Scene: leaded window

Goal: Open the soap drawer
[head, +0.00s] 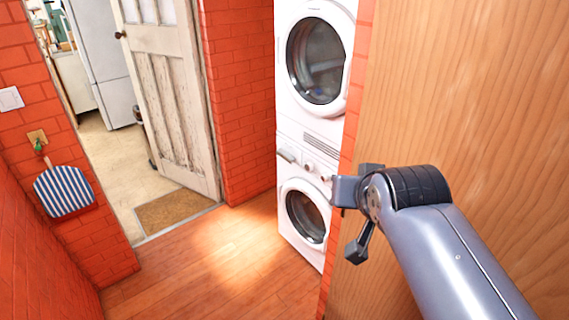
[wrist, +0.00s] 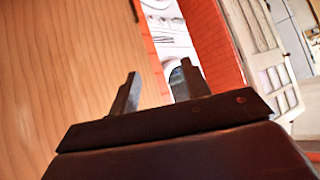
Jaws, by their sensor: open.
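Two white front-loading machines stand stacked in a brick alcove. The lower one, a washing machine (head: 306,212), has a round dark door and a control strip with knobs. The soap drawer (head: 286,156) appears as a small panel at the left end of that strip, and looks closed. My gripper (head: 350,222) is open and empty, in front of the wooden panel's edge and overlapping the lower machine's right side in the head view. In the wrist view my gripper's two fingers (wrist: 158,90) stand apart, with part of the white machines between and beyond them; the drawer is not clear there.
A large wooden panel (head: 460,90) fills the right, close to my arm. A worn white door (head: 165,100) stands open at the left, with a brown doormat (head: 175,211) at its foot. The wooden floor (head: 215,262) before the machines is clear.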

